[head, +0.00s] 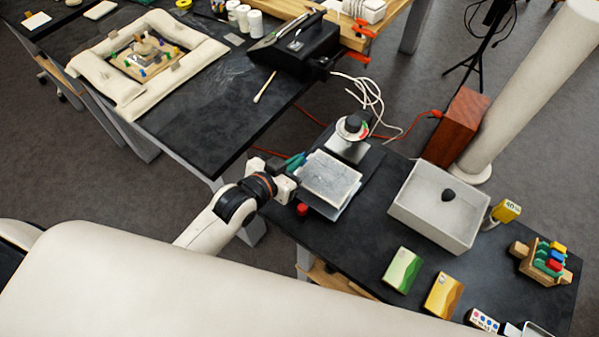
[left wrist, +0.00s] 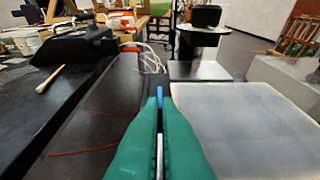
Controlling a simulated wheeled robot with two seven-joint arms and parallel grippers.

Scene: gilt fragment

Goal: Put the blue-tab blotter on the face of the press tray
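A pale square pad (head: 329,178), which looks like the blotter, lies over the press tray (head: 338,208) on the dark bench. The pad also shows at the right of the left wrist view (left wrist: 250,125). My left gripper (head: 295,162) is at the pad's left edge. In the left wrist view its teal fingers (left wrist: 160,110) are close together around a thin upright blue tab (left wrist: 160,92). The fingers hide where the tab joins the pad. I cannot tell whether the pad touches the tray. My right gripper is in neither view.
A red knob (head: 302,209) is at the tray's near left corner. A dark-topped press head or dial (head: 351,127) stands behind the pad. A grey bin (head: 437,212) stands to the right, with green (head: 403,270) and yellow (head: 443,296) packets in front. Bare bench lies between.

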